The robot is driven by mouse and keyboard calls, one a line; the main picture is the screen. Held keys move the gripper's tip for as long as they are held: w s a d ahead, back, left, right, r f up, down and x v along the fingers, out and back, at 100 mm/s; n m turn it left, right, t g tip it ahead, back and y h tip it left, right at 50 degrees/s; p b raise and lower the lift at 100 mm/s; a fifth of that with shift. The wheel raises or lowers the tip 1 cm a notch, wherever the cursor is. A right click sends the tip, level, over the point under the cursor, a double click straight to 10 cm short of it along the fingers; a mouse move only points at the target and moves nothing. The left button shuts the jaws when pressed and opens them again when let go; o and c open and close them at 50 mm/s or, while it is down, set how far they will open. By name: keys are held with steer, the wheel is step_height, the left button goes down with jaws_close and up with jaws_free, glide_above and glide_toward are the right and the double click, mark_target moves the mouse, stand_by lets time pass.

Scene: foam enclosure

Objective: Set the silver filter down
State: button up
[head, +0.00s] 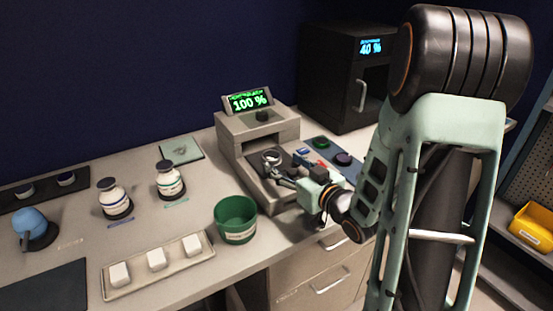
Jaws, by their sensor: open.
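The silver filter (271,156) looks like a small ring-shaped piece. It is on or just above the dark front platform of the grey machine (258,130), in front of its opening. My gripper (281,171) is open with its fingertips close beside the filter, on the near right side. At this size I cannot tell whether the fingers touch it. My arm comes in from the right and hides part of the counter behind it.
A display reading 100 % (250,101) tops the machine. A dark panel with green (321,142) and purple (343,158) discs lies to its right. A green bucket (236,220), two bottles (170,180) and a tray of white blocks (109,291) stand left. A black cabinet (340,85) stands behind.

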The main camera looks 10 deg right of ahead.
mark_target(295, 172)
steer(key=v, duration=0.1)
steer(key=p+v, duration=0.1)
steer(key=v, duration=0.1)
steer(key=shift+s+d+r, duration=0.1)
steer(key=shift+s+r, duration=0.15)
steer(key=shift+s+d+p, duration=0.1)
steer(key=shift+p, duration=1.15)
steer(key=s+p, duration=0.1)
steer(key=p, duration=0.2)
steer(key=shift+s+d+p, duration=0.2)
steer(key=shift+p, duration=0.15)
steer(key=shift+s+d+p, duration=0.1)
steer(key=shift+s+p, duration=0.25)
steer(key=shift+p, duration=0.35)
